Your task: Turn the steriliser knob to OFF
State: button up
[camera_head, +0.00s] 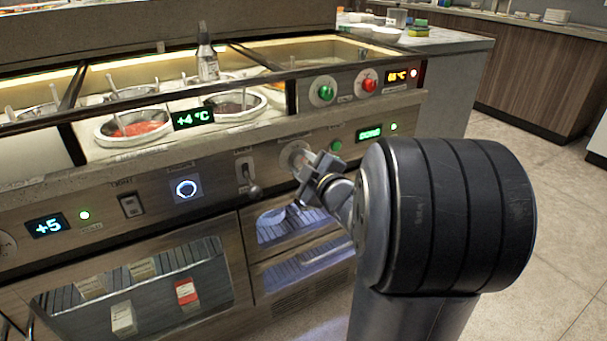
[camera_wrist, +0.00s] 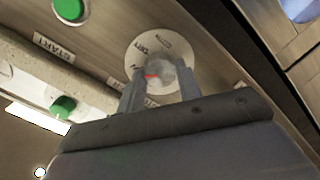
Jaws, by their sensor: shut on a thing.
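The steriliser knob (camera_wrist: 162,76) is a grey round knob with a red mark, on a pale round dial plate (camera_wrist: 178,47) with printed words. In the wrist view my gripper (camera_wrist: 158,84) has its two fingers on either side of the knob and is shut on it. The word DRY seems to show on the plate; the other words are hard to read. In the head view my gripper (camera_head: 308,170) reaches the panel at the pale dial plate (camera_head: 294,154), and the knob itself is hidden behind the fingers.
A lever switch (camera_head: 248,177) sits left of the dial. A green button (camera_head: 336,146) and a lit green display (camera_head: 369,133) are to its right. Green (camera_head: 325,92) and red (camera_head: 369,85) buttons are above. A glass-fronted drawer (camera_head: 140,287) is below left. Open floor lies at the right.

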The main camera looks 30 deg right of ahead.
jog(key=n+b, duration=0.1)
jog(key=n, duration=0.3)
jog(key=shift+h, duration=0.4)
jog(key=shift+a+n, duration=0.1)
jog(key=shift+n, duration=2.2)
jog(key=o, duration=1)
jog(key=s+p, duration=0.1)
jog(key=s, duration=0.4)
jog(key=s+p, duration=0.2)
jog(key=s, duration=0.3)
jog(key=shift+s+a+r, duration=0.15)
jog(key=shift+s, duration=0.25)
